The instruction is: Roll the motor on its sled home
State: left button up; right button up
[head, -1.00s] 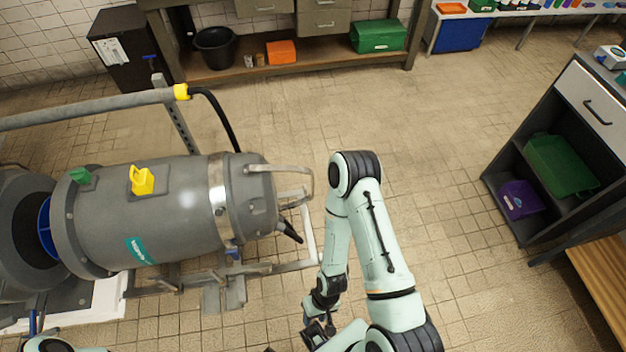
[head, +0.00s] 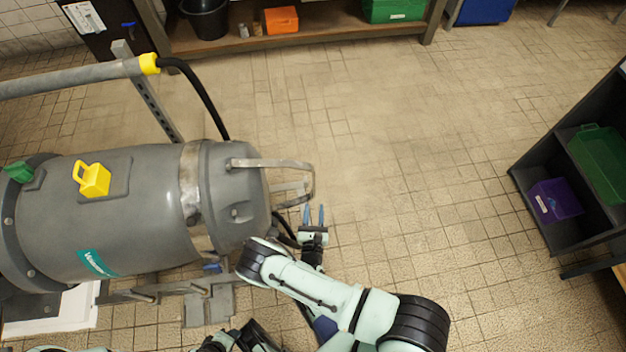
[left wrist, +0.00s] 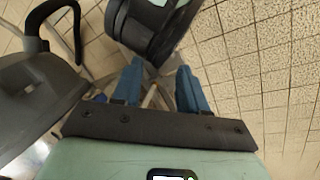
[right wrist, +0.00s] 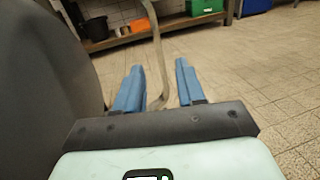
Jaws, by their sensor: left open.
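The large grey motor (head: 130,205) lies on its side at the left of the head view, a teal label on its flank. Its metal sled (head: 150,293) shows partly beneath it. A bent grey handle bar (head: 275,163) stands out at the motor's right end. My right gripper (head: 314,212) is open and empty beside this end, near the bar. In the right wrist view the bar (right wrist: 157,55) shows between the two blue fingers, not gripped. My left gripper (left wrist: 160,80) is open and empty low beside the motor; its fingers show only in the left wrist view.
A yellow padlock-shaped block (head: 95,181) and a green one (head: 19,172) sit on the motor. A pipe rail (head: 70,80) with a black hose (head: 205,100) runs behind. A shelf unit (head: 570,235) stands right. The middle floor is clear.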

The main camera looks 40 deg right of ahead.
aim_at(314, 180)
jog(key=b+x, duration=0.2)
jog(key=x, duration=1)
jog(key=shift+w+a+r+b, duration=0.1)
jog(key=shift+w+r+b, duration=0.05)
jog(key=shift+w+b, duration=0.15)
jog(key=shift+w+d+r, duration=0.1)
jog(key=shift+w+d, duration=0.2)
pick_arm(q)
jog(key=shift+t+y, duration=0.4)
jog(key=shift+t, duration=0.3)
jog(key=w+f, duration=0.1)
jog(key=w+a+f, duration=0.1)
jog(key=w, duration=0.1)
jog(key=w+a+f, duration=0.1)
jog(key=shift+w+a, duration=0.15)
pick_arm(e)
grip_shut()
